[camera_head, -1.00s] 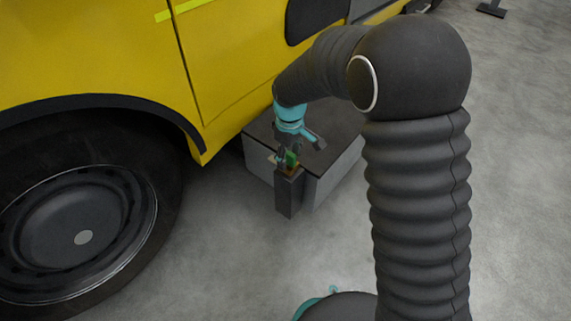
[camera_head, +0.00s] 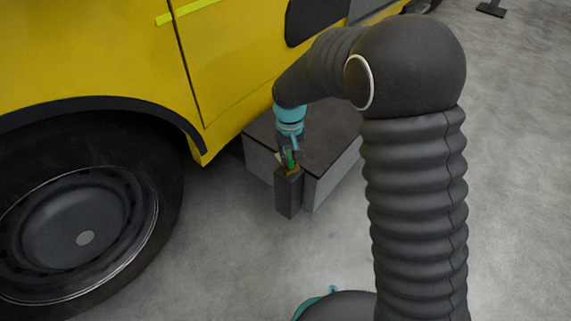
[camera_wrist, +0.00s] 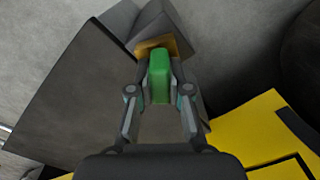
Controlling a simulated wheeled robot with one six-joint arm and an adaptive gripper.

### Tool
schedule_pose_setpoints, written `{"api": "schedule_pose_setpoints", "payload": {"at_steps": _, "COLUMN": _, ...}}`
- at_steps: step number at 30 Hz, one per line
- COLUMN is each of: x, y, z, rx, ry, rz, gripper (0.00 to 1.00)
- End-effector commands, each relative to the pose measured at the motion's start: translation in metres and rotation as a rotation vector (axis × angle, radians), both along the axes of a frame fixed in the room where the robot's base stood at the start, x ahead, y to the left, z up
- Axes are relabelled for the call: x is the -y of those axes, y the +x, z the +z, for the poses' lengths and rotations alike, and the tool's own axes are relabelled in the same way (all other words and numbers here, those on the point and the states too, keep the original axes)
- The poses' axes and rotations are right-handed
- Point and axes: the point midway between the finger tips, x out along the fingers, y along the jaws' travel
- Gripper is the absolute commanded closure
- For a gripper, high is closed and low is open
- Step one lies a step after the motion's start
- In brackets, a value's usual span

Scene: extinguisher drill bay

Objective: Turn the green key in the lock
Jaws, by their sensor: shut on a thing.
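The green key (camera_wrist: 160,76) is upright between the two fingers of my gripper (camera_wrist: 160,93) in the wrist view. It also shows as a narrow green strip (camera_head: 290,159) in the head view. My gripper (camera_head: 288,153) is shut on it, pointing down. The key stands at the brass-coloured lock plate (camera_wrist: 174,46) on top of a dark post (camera_head: 288,196). The brass plate shows only in part behind the key. Where the key enters the lock is hidden.
A low box with a dark top (camera_head: 325,145) and grey sides stands right behind the post. A yellow vehicle (camera_head: 95,50) with a large black wheel (camera_head: 85,235) is at the left. Bare concrete floor (camera_head: 230,260) lies in front of the post.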

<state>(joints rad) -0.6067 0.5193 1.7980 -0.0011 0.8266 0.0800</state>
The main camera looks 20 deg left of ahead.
Motion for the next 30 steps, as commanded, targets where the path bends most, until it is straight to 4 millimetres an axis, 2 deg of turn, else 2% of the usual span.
{"api": "schedule_pose_setpoints", "payload": {"at_steps": 6, "x": 0.0001, "y": -0.0001, "z": 0.0001, "rx": 0.0, "ry": -0.001, "rz": -0.222, "gripper": 1.0}}
{"api": "schedule_pose_setpoints", "payload": {"at_steps": 9, "x": 0.0001, "y": -0.0001, "z": -0.0001, "rx": 0.0, "ry": -0.001, "rz": -0.271, "gripper": 1.0}}
{"api": "schedule_pose_setpoints", "payload": {"at_steps": 20, "x": 0.0, "y": 0.0, "z": -0.0002, "rx": 0.0, "ry": -0.001, "rz": -0.296, "gripper": 1.0}}
{"api": "schedule_pose_setpoints", "payload": {"at_steps": 30, "x": 0.0003, "y": -0.0001, "z": 0.0, "rx": 0.0, "ry": -0.002, "rz": -0.645, "gripper": 1.0}}
